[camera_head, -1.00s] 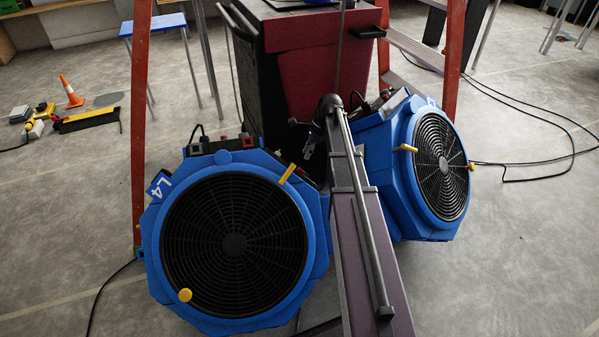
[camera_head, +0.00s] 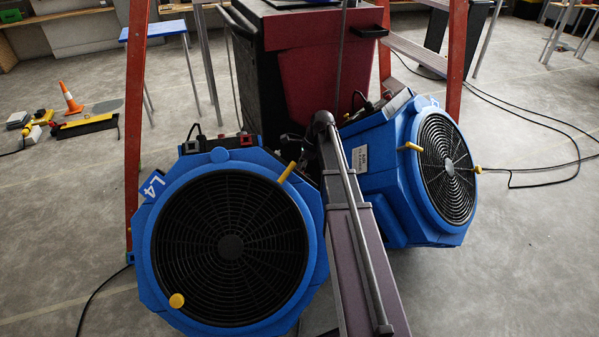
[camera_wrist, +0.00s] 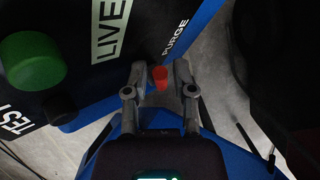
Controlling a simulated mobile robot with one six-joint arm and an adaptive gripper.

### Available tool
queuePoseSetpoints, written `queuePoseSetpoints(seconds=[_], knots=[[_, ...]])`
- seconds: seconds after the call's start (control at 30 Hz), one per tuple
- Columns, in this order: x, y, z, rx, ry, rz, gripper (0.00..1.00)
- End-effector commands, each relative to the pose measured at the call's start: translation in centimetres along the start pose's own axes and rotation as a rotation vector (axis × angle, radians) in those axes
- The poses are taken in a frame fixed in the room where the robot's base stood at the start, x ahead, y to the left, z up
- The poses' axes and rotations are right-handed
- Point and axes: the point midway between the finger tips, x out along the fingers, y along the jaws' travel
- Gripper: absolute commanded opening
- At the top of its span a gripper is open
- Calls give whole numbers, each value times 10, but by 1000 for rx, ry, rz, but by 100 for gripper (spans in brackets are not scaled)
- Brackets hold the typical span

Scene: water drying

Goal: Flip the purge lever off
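In the wrist view, a small red lever tip (camera_wrist: 160,78) shows between the two fingers of my gripper (camera_wrist: 160,70). The fingers are apart, one on each side of it, with narrow gaps visible. The lever is beside the PURGE label (camera_wrist: 174,38) on a dark panel (camera_wrist: 75,75) with blue edges. Whether the lever is on or off cannot be told. In the head view, my gripper is mostly hidden behind my arm, between the left blue fan (camera_head: 155,270) and the right blue fan (camera_head: 395,200).
A red and black cabinet (camera_head: 310,60) stands behind the fans, between orange ladder legs (camera_head: 137,110). Cables (camera_head: 540,165) lie on the floor at right.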

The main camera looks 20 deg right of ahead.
Motion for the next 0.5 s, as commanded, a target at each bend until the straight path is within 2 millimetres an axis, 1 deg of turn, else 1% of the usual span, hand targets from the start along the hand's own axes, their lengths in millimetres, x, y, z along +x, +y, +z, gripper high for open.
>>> queuePoseSetpoints(seconds=[0.33, 0.37, 0.4, 0.47, 0.5], knots=[[1, 0, 0, 1, 0, -1, 34], [1, 0, 0, 1, 0, -1, 31], [1, 0, 0, 1, 0, -1, 19], [1, 0, -1, 1, 0, -1, 1], [1, 0, -1, 1, 0, -1, 0]])
